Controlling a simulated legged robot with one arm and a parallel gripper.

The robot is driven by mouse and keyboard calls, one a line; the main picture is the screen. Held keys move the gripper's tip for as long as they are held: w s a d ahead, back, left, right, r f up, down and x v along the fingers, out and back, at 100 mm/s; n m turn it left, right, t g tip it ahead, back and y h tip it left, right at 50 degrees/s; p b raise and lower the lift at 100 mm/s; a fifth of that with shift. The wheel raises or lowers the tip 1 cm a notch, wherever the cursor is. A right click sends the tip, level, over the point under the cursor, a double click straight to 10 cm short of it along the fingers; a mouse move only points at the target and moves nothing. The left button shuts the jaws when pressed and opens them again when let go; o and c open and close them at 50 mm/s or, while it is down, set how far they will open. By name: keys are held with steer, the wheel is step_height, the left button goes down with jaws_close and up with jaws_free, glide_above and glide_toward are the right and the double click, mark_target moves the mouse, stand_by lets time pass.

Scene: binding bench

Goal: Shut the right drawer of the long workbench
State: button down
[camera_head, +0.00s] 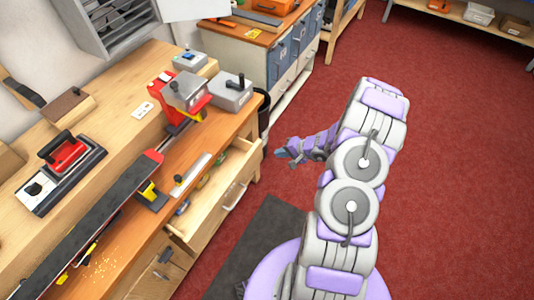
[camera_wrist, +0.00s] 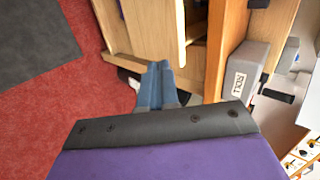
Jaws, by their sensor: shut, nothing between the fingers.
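The long workbench (camera_head: 120,125) runs along the left side of the head view. Its right drawer (camera_head: 238,195) is pulled out, with a light wood front, a pale bar handle (camera_head: 235,197) and small tools inside. My gripper (camera_head: 281,153) is in the air to the right of the drawer's far corner, apart from it in that view, its fingers shut and empty. In the wrist view the shut blue fingers (camera_wrist: 155,82) point toward light wood panels that look like the open drawer (camera_wrist: 150,30). Whether they touch is unclear.
A dark bin (camera_head: 263,110) stands past the bench's end. A dark mat (camera_head: 255,245) lies on the red floor before the drawer. A grey box (camera_head: 231,92) sits on the bench. Open floor lies right.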

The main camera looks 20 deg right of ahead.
step_height(320, 180, down, 3)
steer(key=d, duration=0.3)
steer(key=b, duration=0.2)
glide_toward(245, 146)
steer(key=shift+m+h, duration=0.3)
steer(key=shift+m, duration=0.1)
steer(key=shift+s+f, duration=0.45)
steer(key=shift+s, duration=0.3)
steer(key=shift+s+f, duration=0.4)
steer(key=shift+s, duration=0.4)
steer(key=shift+s+f, duration=0.45)
steer(key=shift+s, duration=0.3)
steer(key=shift+w, duration=0.1)
steer(key=w+a, duration=0.3)
steer(key=w, duration=0.2)
steer(key=w+a+b, duration=0.1)
steer(key=w+a, duration=0.1)
steer(key=shift+w+a, duration=0.35)
